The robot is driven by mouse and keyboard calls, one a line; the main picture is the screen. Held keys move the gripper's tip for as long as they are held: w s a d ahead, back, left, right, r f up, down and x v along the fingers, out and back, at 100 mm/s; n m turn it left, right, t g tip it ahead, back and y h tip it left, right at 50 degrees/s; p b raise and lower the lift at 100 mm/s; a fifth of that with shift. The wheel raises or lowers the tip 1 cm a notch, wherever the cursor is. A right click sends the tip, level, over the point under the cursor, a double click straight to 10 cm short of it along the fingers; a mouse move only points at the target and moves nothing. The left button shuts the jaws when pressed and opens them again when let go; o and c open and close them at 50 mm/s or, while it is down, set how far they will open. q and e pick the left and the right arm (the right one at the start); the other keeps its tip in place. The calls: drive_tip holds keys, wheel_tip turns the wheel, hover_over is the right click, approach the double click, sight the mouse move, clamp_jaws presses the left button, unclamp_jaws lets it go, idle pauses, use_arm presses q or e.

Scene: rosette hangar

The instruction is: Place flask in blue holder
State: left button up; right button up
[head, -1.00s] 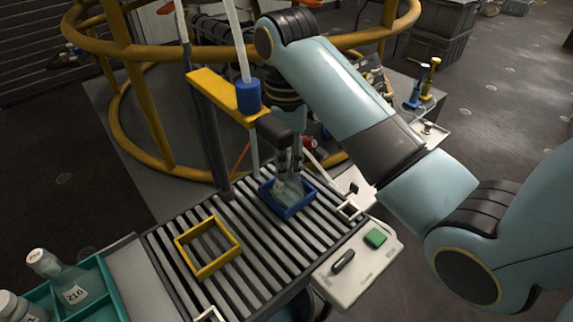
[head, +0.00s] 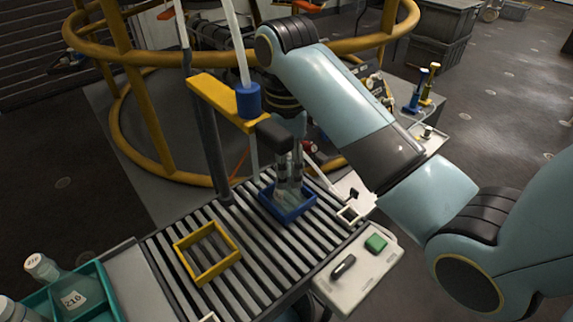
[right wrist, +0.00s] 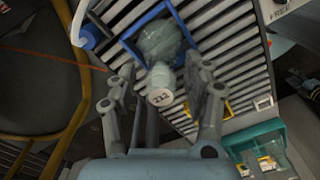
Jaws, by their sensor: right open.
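The flask (right wrist: 160,45) is pale and translucent, with a white cap marked 212. It stands inside the blue holder (right wrist: 128,46), a square frame on the slatted roller bed. In the head view the blue holder (head: 298,213) is at the bed's far end, and my gripper partly hides the flask. My right gripper (right wrist: 158,72) is open, with its fingers apart on either side of the flask's neck and cap and a gap to each. In the head view the right gripper (head: 288,178) is just above the blue holder. My left gripper is not in view.
An empty yellow holder (head: 236,256) lies nearer on the roller bed. A post with a yellow arm (head: 222,98) stands beside the blue holder. A teal crate (head: 108,287) with other flasks is at lower left. A control panel with a green button (head: 376,243) is at right.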

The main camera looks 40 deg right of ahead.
wheel_tip(320, 180, up, 12)
drive_tip(key=p, duration=0.9)
drive_tip(key=shift+f, duration=0.15)
drive_tip(key=shift+f, duration=0.1)
